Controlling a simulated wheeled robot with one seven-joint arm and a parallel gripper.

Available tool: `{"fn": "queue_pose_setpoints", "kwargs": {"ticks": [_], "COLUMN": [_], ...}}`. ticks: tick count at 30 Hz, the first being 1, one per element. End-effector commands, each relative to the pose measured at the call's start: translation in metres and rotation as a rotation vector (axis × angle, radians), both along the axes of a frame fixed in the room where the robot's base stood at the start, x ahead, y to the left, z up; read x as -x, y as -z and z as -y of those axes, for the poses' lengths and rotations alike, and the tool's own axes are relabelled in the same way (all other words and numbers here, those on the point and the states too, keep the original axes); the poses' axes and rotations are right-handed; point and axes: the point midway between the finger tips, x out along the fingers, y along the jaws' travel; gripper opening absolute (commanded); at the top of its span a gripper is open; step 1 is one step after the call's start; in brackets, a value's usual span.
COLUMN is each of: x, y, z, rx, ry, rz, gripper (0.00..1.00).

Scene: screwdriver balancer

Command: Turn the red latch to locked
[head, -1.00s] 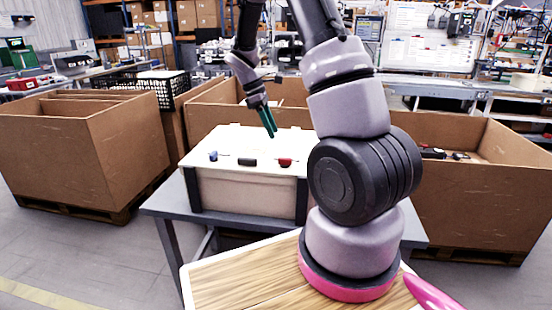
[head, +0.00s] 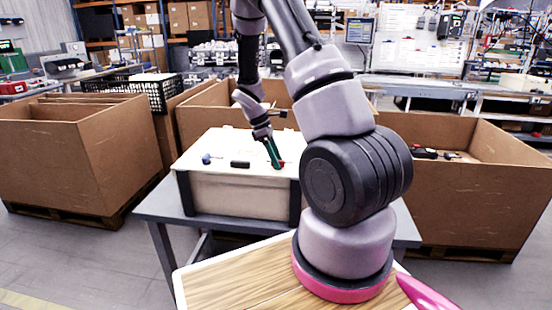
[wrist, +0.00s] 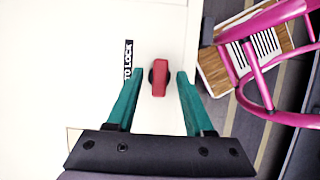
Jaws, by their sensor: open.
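The red latch (wrist: 159,78) sits on the white box lid, with its handle roughly upright in the wrist view and slightly tilted. A black "TO LOCK" label (wrist: 128,60) is left of it. My gripper (wrist: 160,74) is open, its green fingers on either side of the latch, apart from it. In the head view, my gripper (head: 277,165) points down at the right part of the lid, and only a bit of the red latch (head: 282,163) shows beside the fingers. The white box (head: 240,194) stands on a grey table. Fingertip height above the lid is hard to tell.
A blue knob (head: 206,159) and a black handle (head: 240,164) are on the lid left of the latch. Large brown cartons (head: 105,155) stand around the grey table (head: 160,207). My pink base parts show at right in the wrist view.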

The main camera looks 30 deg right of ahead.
Motion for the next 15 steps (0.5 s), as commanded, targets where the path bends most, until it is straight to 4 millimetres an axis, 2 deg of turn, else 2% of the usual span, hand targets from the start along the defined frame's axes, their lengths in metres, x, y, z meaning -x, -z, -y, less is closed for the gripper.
{"fn": "queue_pose_setpoints", "kwargs": {"ticks": [2,3,6,15], "x": [0.0000,-0.0001,0.0000,-0.0002], "y": [-0.0001,-0.0001,-0.0002,-0.0003], "z": [0.0000,-0.0001,-0.0002,-0.0001], "rx": [0.000,0.000,0.000,0.000], "ry": [0.000,0.000,0.000,0.014], "rz": [0.000,0.000,0.000,0.000], "gripper": [0.49,0.33,0.00,0.00]}}
